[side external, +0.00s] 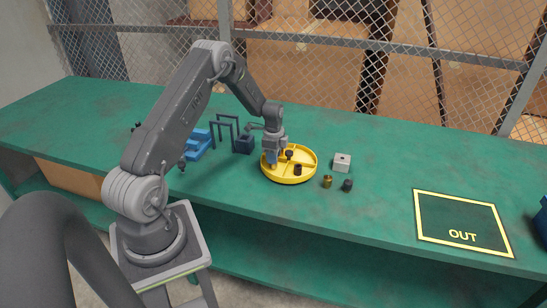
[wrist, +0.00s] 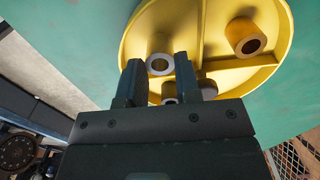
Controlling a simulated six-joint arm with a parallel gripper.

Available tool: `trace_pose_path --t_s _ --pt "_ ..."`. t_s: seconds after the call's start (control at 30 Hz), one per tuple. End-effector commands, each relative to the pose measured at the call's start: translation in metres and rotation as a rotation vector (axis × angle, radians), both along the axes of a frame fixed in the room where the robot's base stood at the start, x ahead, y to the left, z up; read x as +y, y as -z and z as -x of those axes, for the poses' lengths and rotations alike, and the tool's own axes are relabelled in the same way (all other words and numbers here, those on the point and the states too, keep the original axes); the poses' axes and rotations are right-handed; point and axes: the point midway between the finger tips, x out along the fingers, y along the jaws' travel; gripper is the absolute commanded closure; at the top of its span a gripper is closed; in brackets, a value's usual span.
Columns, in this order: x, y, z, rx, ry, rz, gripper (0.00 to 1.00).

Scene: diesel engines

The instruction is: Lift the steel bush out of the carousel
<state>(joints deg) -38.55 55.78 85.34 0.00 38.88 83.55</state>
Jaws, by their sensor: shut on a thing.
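The yellow carousel (side external: 311,166) is a round divided tray on the green bench; it also shows in the wrist view (wrist: 283,62). The steel bush (wrist: 160,65) is a grey ring with its bore facing the wrist camera. My gripper (wrist: 160,72) is shut on it, one jaw on each side, over the tray. In the side view my gripper (side external: 271,160) points down at the carousel's left part and the bush cannot be made out. I cannot tell whether the bush touches the tray floor. A bronze-brown bush (wrist: 246,37) sits in another compartment.
Dark parts sit in the carousel, one at its front (side external: 297,170). A brass part (side external: 327,181), a dark part (side external: 347,186) and a pale holed block (side external: 342,160) stand to its right. The OUT mat (side external: 450,212) is bare.

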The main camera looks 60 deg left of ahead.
Motion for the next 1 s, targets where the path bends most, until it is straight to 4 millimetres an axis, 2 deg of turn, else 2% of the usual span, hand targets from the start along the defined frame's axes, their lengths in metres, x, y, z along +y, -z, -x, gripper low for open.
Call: trace_pose_path --t_s 1.0 --pt "0.000 -0.049 0.000 -0.001 0.000 -0.001 1.00"
